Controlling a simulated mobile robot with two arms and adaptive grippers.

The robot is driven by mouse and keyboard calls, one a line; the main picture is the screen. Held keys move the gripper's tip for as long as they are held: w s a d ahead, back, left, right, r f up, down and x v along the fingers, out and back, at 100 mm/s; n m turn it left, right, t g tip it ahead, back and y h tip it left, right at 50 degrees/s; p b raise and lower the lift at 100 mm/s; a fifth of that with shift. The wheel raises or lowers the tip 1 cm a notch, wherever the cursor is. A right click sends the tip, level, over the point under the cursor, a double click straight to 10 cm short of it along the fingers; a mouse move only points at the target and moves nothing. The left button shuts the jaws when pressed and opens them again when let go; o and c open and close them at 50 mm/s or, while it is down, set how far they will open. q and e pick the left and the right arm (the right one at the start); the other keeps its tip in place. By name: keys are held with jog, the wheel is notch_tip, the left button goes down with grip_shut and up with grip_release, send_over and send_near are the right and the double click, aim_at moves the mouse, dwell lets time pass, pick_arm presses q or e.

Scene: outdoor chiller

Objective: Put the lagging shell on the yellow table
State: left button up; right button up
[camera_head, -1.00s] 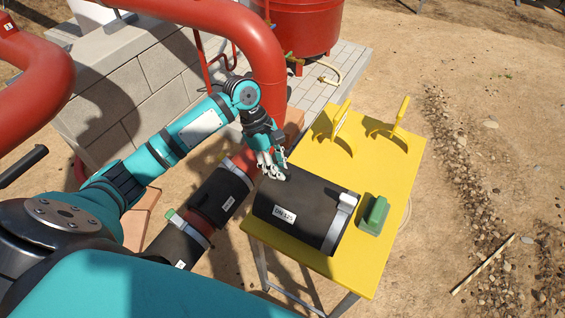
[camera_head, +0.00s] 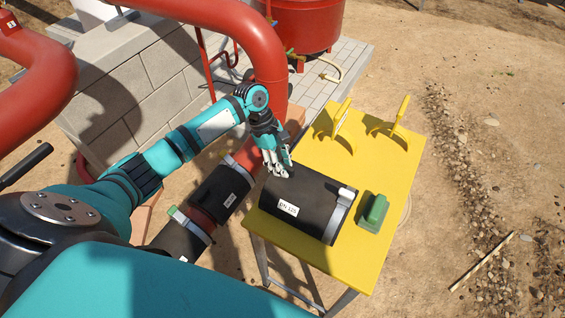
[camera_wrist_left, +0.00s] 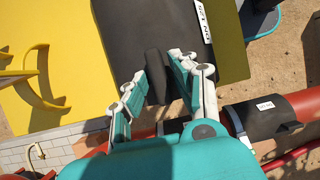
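The lagging shell (camera_head: 310,207) is a black half-cylinder with a white DN 125 label and a pale band near its right end. It is over the near left part of the yellow table (camera_head: 350,258); I cannot tell whether it rests on the top. My left gripper (camera_head: 281,172) is at its far left end. In the left wrist view the fingers (camera_wrist_left: 157,82) are on both sides of a dark part that looks like part of the shell (camera_wrist_left: 222,45). The yellow table (camera_wrist_left: 85,50) shows there too. My right gripper is not in view.
A green-topped block (camera_head: 374,212) sits close to the shell's right end. Two yellow stands (camera_head: 392,128) occupy the table's far side. Red pipe with black lagging (camera_head: 222,190) runs left of the table. The table's middle is clear.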

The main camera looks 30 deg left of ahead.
pick_arm(q)
jog(key=shift+o, duration=0.9)
jog(key=b+v, duration=0.1)
jog(key=v, duration=1.1)
dwell(0.6)
